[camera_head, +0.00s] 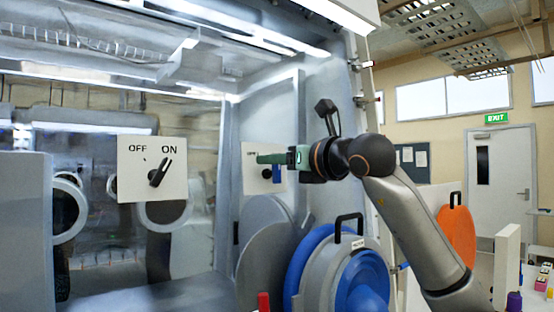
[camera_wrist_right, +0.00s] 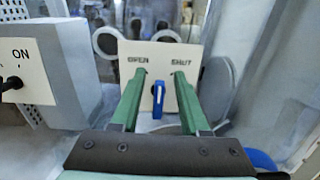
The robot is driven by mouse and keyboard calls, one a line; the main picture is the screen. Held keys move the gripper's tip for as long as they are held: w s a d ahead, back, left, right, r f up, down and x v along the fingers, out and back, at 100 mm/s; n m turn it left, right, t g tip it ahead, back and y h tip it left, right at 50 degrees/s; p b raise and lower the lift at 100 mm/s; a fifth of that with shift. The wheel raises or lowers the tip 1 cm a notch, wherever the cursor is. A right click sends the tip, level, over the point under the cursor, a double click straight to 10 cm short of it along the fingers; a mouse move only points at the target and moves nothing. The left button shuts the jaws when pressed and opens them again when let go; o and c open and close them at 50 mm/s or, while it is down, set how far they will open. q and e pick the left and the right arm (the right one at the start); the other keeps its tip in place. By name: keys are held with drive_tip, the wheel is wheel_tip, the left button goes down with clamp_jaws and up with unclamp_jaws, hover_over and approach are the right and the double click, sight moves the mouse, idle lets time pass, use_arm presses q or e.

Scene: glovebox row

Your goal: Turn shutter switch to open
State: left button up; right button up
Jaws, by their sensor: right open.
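The shutter switch is a blue lever (camera_wrist_right: 158,98) on a cream panel (camera_wrist_right: 152,52) marked OPEN on the left and SHUT on the right. In the right wrist view the lever stands nearly upright between the two labels. My right gripper (camera_wrist_right: 162,78) is open, with one green finger on each side of the lever and a gap to both. In the head view the right gripper (camera_head: 268,158) is in front of the panel (camera_head: 251,181), hiding much of it, and the blue lever (camera_head: 277,174) shows just below the fingers. My left gripper is not in view.
A second panel (camera_head: 133,184) marked OFF and ON, with a black switch (camera_head: 160,172), is to the left. A round port with a blue rim (camera_head: 305,262) and black handle is below my right arm. Glovebox walls enclose the left side.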

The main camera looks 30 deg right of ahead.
drive_tip(key=shift+c, duration=0.2)
clamp_jaws()
drive_tip(key=shift+n, duration=0.4)
drive_tip(key=shift+s+a+f+n+y+p, duration=0.1)
drive_tip(key=shift+a+n+y+p, duration=0.3)
drive_tip(key=shift+n, duration=0.8)
drive_tip(key=shift+w+a+n+p, duration=0.1)
drive_tip(key=shift+n+p, duration=0.45)
drive_tip(key=shift+n, duration=0.65)
drive_tip(key=shift+s+a+f+n+y+p, duration=0.15)
drive_tip(key=shift+n+p, duration=0.35)
drive_tip(key=shift+n, duration=0.7)
drive_tip(key=shift+y, duration=0.25)
drive_tip(key=shift+o, duration=0.2)
unclamp_jaws()
